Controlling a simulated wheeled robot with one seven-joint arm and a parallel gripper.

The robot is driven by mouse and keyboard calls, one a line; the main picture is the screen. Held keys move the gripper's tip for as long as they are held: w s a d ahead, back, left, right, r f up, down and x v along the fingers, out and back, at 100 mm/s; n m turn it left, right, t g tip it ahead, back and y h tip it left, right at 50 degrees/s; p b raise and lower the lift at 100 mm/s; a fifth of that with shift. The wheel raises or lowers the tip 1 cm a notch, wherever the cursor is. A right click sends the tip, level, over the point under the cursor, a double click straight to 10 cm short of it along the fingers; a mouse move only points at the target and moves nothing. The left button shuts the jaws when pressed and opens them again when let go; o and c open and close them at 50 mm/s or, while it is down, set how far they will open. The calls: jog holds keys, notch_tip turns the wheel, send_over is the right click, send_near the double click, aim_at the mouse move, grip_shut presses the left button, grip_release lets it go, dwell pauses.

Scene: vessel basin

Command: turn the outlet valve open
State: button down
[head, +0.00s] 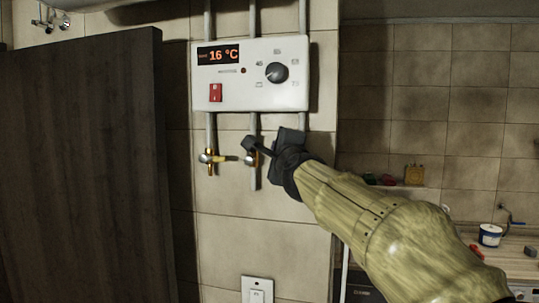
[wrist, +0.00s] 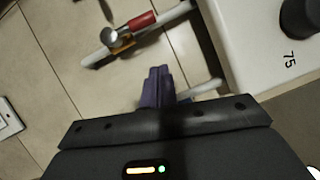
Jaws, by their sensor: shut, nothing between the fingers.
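Two brass valves sit on vertical pipes below the white heater box. The left valve (head: 208,157) has a lever lying level to the right. The middle valve (head: 254,160) is partly hidden by my gripper (head: 250,145), whose dark fingers reach in from the right. In the wrist view my gripper (wrist: 158,72) is shut and empty. A valve (wrist: 121,40) with a red handle (wrist: 141,21) shows beyond the fingertips, apart from them. I cannot tell which valve is the outlet, nor whether the fingers touch the middle valve.
The heater box (head: 285,95) reads 16 °C and has a red switch (head: 215,92) and a black knob (head: 277,72). A dark panel (head: 85,170) stands at left. A wall switch (head: 257,290) is below.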

jog(key=v, duration=0.7)
jog(key=shift+s+r+b, duration=0.3)
jog(key=shift+r, duration=0.05)
jog(key=shift+w, duration=0.1)
jog(key=c, duration=1.6)
grip_release()
jog(key=shift+w+d+f, duration=0.1)
jog(key=shift+w+f, duration=0.05)
jog(key=shift+o, duration=0.6)
jog(key=shift+d+f+n+h, duration=0.1)
jog(key=shift+f+n+h, duration=0.25)
jog(key=shift+n, duration=0.25)
jog(key=a+f+n+t+y, duration=0.1)
jog(key=a+f+n+y, duration=0.1)
jog(key=n, duration=0.8)
jog(key=s+a+f+n+t+y, duration=0.1)
jog(key=a+f+n+y, duration=0.1)
jog(key=n, duration=0.8)
jog(key=shift+s+f, duration=0.3)
jog(key=shift+f, duration=0.15)
jog(key=shift+w+r, duration=0.1)
